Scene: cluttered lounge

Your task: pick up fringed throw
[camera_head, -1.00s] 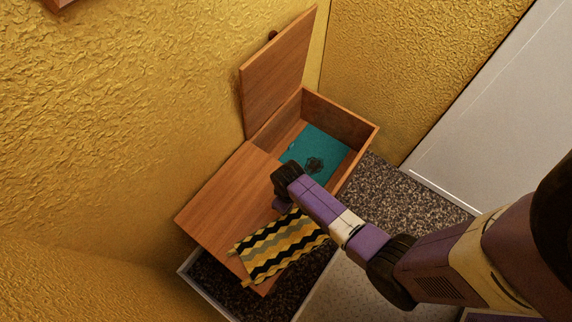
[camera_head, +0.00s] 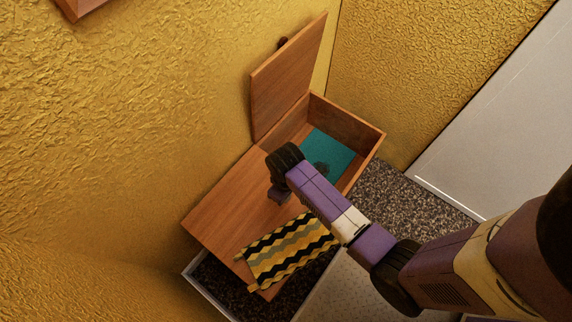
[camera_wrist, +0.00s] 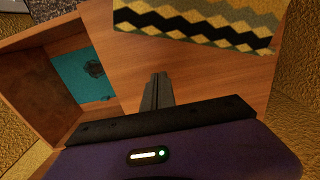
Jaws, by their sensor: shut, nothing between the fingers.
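The fringed throw (camera_head: 287,250) is a flat cloth with yellow, black and grey zigzag bands. It lies on the wooden top of the box, near its front end. In the wrist view the throw (camera_wrist: 205,20) is at the top, ahead of the fingers and apart from them. My gripper (camera_wrist: 158,78) is shut and empty, over bare wood between the throw and the open compartment. In the head view my gripper (camera_head: 277,196) is above the wooden top, its fingers partly hidden by my wrist.
The wooden box (camera_head: 222,217) has a raised lid (camera_head: 290,80) and an open compartment with a teal item (camera_head: 331,150) bearing a dark pattern. Yellow textured walls stand close behind and left. A speckled dark floor area (camera_head: 400,190) and a white panel (camera_head: 500,115) are at the right.

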